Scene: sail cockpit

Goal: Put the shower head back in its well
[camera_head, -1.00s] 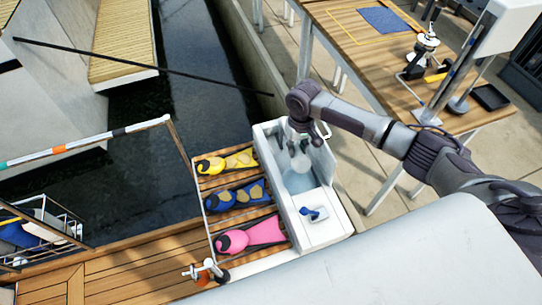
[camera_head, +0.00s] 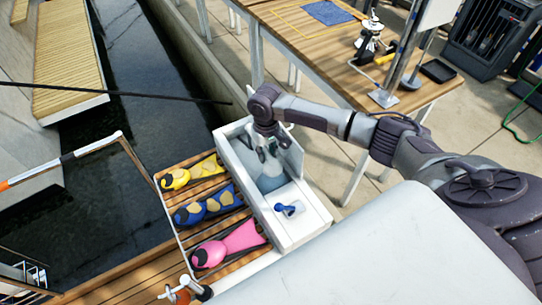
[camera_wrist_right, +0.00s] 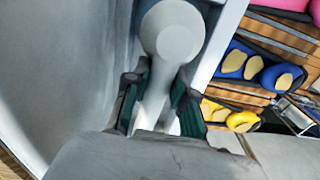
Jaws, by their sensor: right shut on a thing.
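The shower head (camera_wrist_right: 172,32) is pale grey with a round face and a tapering handle. My right gripper (camera_wrist_right: 155,92) is shut on its handle, with dark fingers on both sides. In the head view my right gripper (camera_head: 267,148) hangs over the open basin of a white box, and the shower head (camera_head: 272,168) shows only partly below it. The well (camera_head: 270,184) appears to be this grey-lined recess. I cannot tell whether the shower head touches its walls or floor. My left gripper is not in view.
The white box (camera_head: 311,222) has a small blue fitting (camera_head: 288,208) on its near end. Yellow (camera_head: 190,174), blue (camera_head: 207,206) and pink (camera_head: 230,244) fins lie on slats to its left. A wooden table (camera_head: 340,62) stands behind. Water lies beyond the slats.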

